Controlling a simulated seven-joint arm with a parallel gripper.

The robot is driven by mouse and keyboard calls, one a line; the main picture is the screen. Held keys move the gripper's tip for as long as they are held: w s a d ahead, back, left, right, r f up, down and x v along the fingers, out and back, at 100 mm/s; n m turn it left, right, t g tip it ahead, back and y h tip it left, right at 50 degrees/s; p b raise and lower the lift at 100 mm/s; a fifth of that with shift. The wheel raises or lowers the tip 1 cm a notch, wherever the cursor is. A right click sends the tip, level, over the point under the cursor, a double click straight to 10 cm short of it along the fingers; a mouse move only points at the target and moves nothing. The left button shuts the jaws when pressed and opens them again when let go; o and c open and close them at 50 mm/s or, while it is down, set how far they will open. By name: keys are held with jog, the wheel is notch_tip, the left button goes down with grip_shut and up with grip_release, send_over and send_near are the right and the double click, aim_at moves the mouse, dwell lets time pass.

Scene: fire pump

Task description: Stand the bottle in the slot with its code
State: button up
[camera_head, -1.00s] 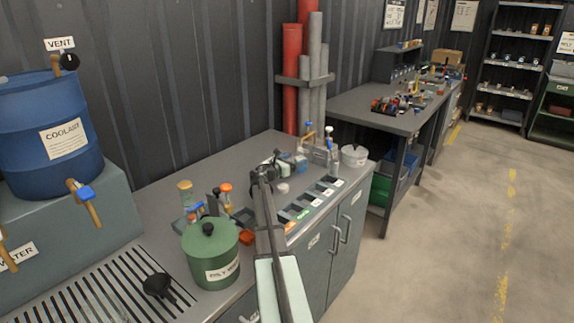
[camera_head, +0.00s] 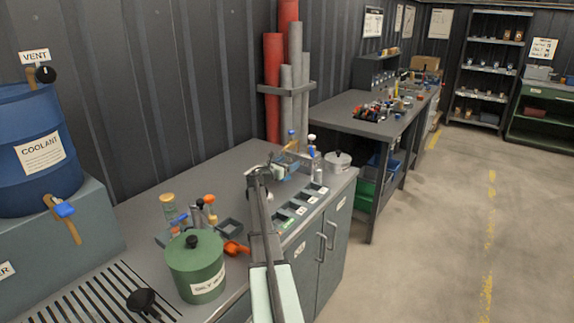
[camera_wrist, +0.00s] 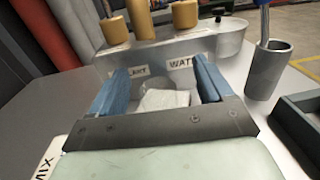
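My gripper (camera_head: 280,171) is over the back of the grey bench, largely hidden by my arm in the head view. In the wrist view its two blue fingers (camera_wrist: 164,90) stand apart, with a pale, whitish block-like thing (camera_wrist: 166,99) between or beyond them and gaps on both sides. Behind is a grey holder (camera_wrist: 180,55) with tan-topped things and labels partly reading "LANT" and "WAT". A row of dark slots (camera_head: 292,213) with small white labels lies along the bench's front edge. Bottles with yellow (camera_head: 167,198) and orange (camera_head: 209,199) caps stand to the left. No code is legible.
A green lidded can (camera_head: 196,265) stands at the front left, near an orange thing (camera_head: 236,248). A grey cup (camera_wrist: 268,70) holding a blue-topped tool is right of the fingers. A lidded pot (camera_head: 338,161) stands at the bench's far right corner.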

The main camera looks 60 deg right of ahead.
jog(key=c, duration=0.9)
jog(key=shift+a, duration=0.15)
jog(key=shift+s+a, duration=0.25)
jog(key=shift+a, duration=0.45)
jog(key=shift+s+a, duration=0.2)
jog(key=shift+a, duration=0.5)
jog(key=shift+s+a, duration=0.15)
jog(key=shift+a, duration=0.25)
jog(key=shift+c, duration=1)
jog(key=shift+s+a, duration=0.25)
jog(key=shift+a, duration=0.6)
jog(key=shift+s+a, duration=0.2)
jog(key=shift+a, duration=0.7)
jog(key=shift+s+a, duration=0.25)
jog(key=shift+a, duration=0.6)
jog(key=o, duration=1.2)
